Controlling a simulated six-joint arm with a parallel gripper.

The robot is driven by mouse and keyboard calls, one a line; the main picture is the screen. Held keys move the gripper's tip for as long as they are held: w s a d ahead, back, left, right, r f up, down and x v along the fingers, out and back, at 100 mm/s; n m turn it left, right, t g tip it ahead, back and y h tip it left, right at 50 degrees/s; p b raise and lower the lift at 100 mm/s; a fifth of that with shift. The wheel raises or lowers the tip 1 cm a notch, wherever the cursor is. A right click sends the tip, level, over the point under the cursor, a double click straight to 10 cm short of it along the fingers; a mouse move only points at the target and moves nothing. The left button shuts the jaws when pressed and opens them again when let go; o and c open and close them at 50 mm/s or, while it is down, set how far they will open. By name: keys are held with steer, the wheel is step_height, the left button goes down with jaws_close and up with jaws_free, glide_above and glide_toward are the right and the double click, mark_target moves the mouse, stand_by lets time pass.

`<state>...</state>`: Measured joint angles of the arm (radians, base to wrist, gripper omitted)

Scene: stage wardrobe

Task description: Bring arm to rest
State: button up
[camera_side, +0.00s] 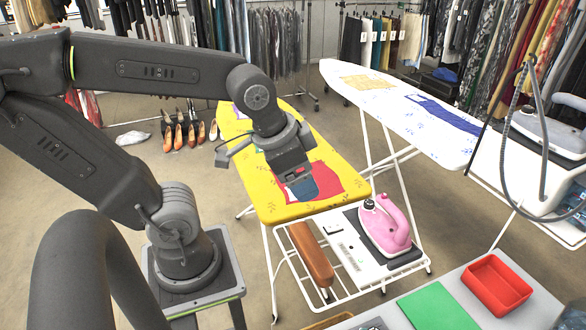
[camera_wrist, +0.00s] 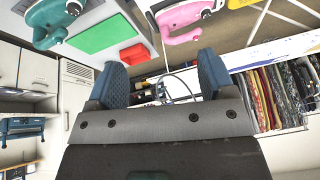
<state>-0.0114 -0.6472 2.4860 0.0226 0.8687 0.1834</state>
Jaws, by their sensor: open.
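My gripper (camera_side: 303,188) hangs from my bent arm above the yellow ironing board (camera_side: 232,122), in front of a red piece of cloth (camera_side: 332,182) in the side view. I cannot tell its exact height above the cloth. In the wrist view my gripper (camera_wrist: 162,78) shows two blue ribbed fingers set wide apart with nothing held between them. It is open and empty.
A pink iron (camera_side: 385,225) stands on the rack at the board's near end, beside a brown sleeve form (camera_side: 311,255). A red tray (camera_side: 497,284) and green mat (camera_side: 437,308) lie on the front table. A white patterned ironing board (camera_side: 400,100) stands behind. A teal iron (camera_wrist: 52,22) shows in the wrist view.

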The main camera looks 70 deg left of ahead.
steer(key=shift+s+d+r+n+t, duration=0.3)
steer(key=shift+s+r+n, duration=0.45)
steer(key=shift+n, duration=0.25)
stand_by(0.6)
